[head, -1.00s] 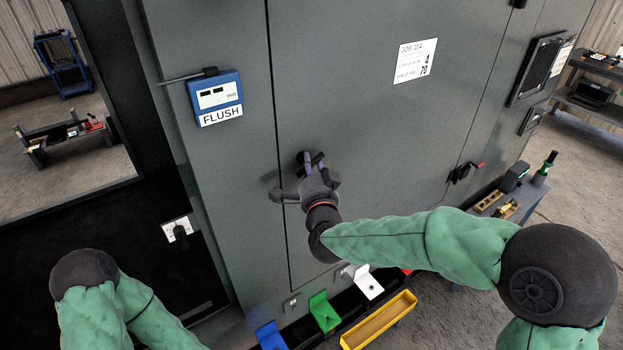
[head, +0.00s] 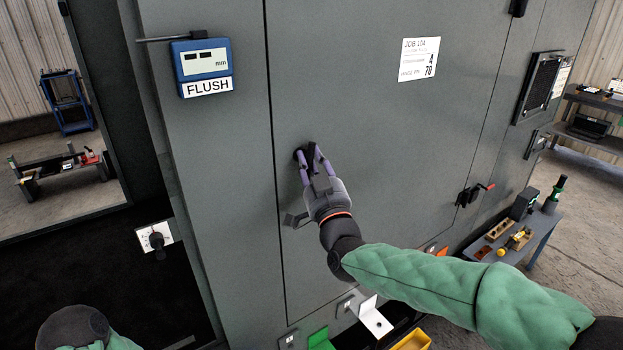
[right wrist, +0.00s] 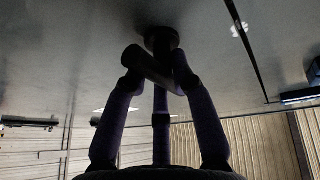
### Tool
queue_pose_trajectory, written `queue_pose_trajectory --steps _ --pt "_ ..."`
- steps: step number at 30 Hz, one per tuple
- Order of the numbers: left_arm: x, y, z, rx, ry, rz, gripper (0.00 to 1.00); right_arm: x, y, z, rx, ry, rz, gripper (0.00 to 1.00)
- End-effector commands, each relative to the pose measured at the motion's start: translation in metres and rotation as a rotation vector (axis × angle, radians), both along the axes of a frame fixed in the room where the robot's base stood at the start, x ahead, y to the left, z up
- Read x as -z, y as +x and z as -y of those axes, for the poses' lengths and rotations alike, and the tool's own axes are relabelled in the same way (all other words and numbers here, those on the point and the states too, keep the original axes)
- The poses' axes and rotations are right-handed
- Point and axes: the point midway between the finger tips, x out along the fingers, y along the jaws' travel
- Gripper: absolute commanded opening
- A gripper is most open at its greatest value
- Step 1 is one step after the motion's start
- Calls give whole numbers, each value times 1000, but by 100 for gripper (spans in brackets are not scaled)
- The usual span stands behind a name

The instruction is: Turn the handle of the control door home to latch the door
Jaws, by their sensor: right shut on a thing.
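The control door (head: 370,110) is a large grey panel, standing closed along its left seam as far as I see. Its dark handle (head: 299,156) sits near that seam. In the right wrist view the handle (right wrist: 148,64) is a short dark bar on a round base, slanted across the picture. My right gripper (head: 308,155) is shut on the handle, and its purple fingers hide much of it in the head view. The right wrist view shows the gripper (right wrist: 157,78) with its fingers on both sides of the bar. My left gripper is out of view.
A blue gauge (head: 205,62) with a FLUSH label is left of the seam. A red-tipped handle (head: 474,194) is farther right. Coloured brackets, including a white one (head: 374,315), stand low at the front. A small table (head: 545,232) with parts is at the right.

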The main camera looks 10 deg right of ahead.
Motion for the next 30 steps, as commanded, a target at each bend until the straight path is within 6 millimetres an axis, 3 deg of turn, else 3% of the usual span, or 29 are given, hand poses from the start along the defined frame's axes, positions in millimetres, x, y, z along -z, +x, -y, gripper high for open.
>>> queue_pose_trajectory --steps 1,9,29,30 --pt "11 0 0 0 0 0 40 8 0 -1 -1 -32 7 0" --pt "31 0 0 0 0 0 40 5 1 -1 -1 -157 56 0" --pt "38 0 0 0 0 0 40 4 1 -2 -3 -213 75 0" --pt "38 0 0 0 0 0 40 4 1 -2 -3 -213 75 31"
